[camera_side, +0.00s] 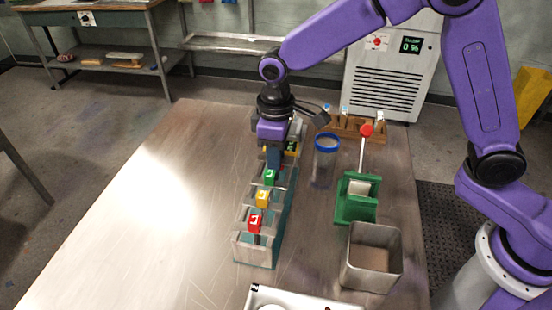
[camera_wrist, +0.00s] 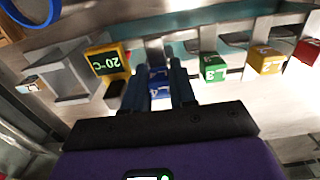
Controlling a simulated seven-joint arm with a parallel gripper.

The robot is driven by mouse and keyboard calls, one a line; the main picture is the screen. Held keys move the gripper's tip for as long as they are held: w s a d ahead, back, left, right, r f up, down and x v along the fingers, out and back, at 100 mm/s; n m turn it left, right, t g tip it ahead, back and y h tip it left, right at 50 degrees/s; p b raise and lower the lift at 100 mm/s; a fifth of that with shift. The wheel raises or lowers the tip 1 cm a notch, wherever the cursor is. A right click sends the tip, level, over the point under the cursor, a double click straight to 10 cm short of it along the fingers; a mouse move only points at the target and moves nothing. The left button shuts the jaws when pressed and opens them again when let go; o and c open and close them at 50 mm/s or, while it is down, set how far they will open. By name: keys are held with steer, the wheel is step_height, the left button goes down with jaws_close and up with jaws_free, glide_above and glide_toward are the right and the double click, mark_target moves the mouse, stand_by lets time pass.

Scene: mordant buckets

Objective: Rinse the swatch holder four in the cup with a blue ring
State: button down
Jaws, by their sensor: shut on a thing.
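My gripper (camera_wrist: 158,88) is shut on the blue head of swatch holder four (camera_wrist: 159,80), which is marked L4. In the side view my gripper (camera_side: 273,155) is over the far end of a long grey trough (camera_side: 248,245), in line with the other holders. How deep holder four sits there is hidden. The green L3 (camera_side: 269,177), yellow L2 (camera_side: 262,198) and red L1 (camera_side: 255,222) holders stand in the trough. The clear cup with the blue ring (camera_side: 326,144) stands to the right of my gripper, apart from it. Its ring also shows at top left in the wrist view (camera_wrist: 35,22).
A yellow gauge reading 20°C (camera_wrist: 107,63) is close beside my gripper. A green stand (camera_side: 355,207) with a red-knobbed lever (camera_side: 366,131), a square metal container (camera_side: 372,257) and a wooden rack (camera_side: 349,127) are on the right. The table's left side is clear.

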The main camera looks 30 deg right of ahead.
steer(key=r, duration=0.8)
steer(key=shift+w+d+r, duration=0.1)
steer(key=shift+d+r, duration=0.05)
steer(key=shift+d, duration=0.1)
steer(key=w+d+r, duration=0.1)
steer(key=d, duration=1.4)
steer(key=shift+w, duration=0.1)
steer(key=shift+f, duration=5.5)
steer(key=shift+r, duration=0.35)
steer(key=shift+f, duration=0.1)
steer(key=shift+f, duration=0.3)
